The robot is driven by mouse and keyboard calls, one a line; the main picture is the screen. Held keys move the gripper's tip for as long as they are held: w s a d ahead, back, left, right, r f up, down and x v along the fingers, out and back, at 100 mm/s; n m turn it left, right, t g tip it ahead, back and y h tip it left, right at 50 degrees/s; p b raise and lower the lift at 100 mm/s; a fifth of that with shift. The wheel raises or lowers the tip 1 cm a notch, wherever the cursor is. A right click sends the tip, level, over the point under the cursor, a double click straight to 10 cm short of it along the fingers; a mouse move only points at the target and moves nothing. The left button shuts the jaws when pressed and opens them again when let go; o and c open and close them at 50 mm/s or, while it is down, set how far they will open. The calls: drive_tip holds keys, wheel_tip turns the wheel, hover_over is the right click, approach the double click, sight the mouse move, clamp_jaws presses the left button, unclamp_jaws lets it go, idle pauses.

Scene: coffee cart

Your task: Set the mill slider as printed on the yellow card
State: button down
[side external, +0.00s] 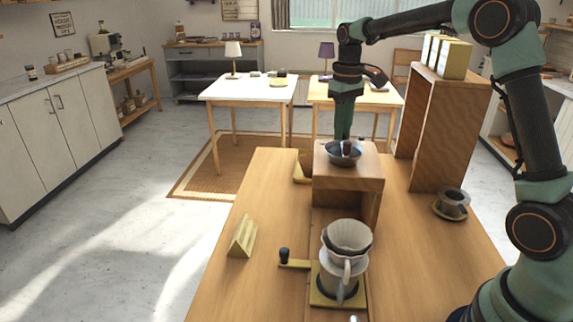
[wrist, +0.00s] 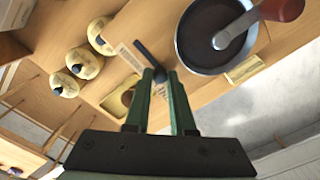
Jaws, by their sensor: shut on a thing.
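The mill is a wooden box (side external: 355,188) topped by a dark bowl (side external: 343,157) with a brown handle; the bowl also shows in the wrist view (wrist: 200,50). My gripper (side external: 342,138) is low behind the mill. In the wrist view my gripper (wrist: 161,74) has its fingertips close together on the dark slider lever (wrist: 148,54). A pale strip (wrist: 128,57) lies beside the lever; its marks are too small to read. A yellow folded card (side external: 242,237) stands left on the table, and another (side external: 301,170) stands beside the mill. Their print is unreadable.
A dripper (side external: 347,237) over a jug stands at the table's front, beside a black-knobbed lever (side external: 284,256). Several yellow lidded jars (wrist: 80,64) show in the wrist view. The left tabletop is mostly clear.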

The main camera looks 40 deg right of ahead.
idle(0.9)
drive_tip(key=shift+s+d, duration=1.6)
drive_tip(key=c, duration=0.8)
unclamp_jaws()
drive_tip(key=shift+o, duration=0.2)
wheel_tip(320, 180, up, 12)
drive_tip(key=shift+r, duration=0.1)
